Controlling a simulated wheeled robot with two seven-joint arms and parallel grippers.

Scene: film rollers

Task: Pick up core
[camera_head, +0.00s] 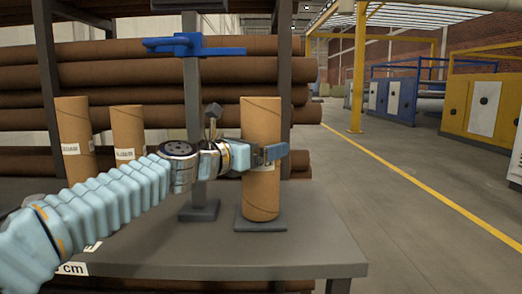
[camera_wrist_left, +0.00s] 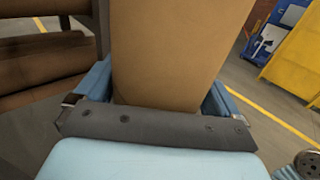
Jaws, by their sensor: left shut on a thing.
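An upright brown cardboard core (camera_head: 261,190) stands on a small dark square plate (camera_head: 260,226) at the right part of the grey table. My left gripper (camera_head: 268,155) reaches in from the left and is shut on this core at about mid-height. In the left wrist view the core (camera_wrist_left: 180,50) fills the space between the two blue fingers (camera_wrist_left: 160,100). The core looks upright, and its lower end appears to rest on the plate. My right gripper is not in view. Two more upright cores (camera_head: 76,135) (camera_head: 128,135) with white labels stand at the left.
The grey table (camera_head: 220,258) has a bare front area. A grey post (camera_head: 194,110) with a blue clamp (camera_head: 190,45) on top stands left of the held core. A rack of long brown rolls (camera_head: 150,80) is behind. Open floor (camera_head: 400,240) with a yellow line lies right.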

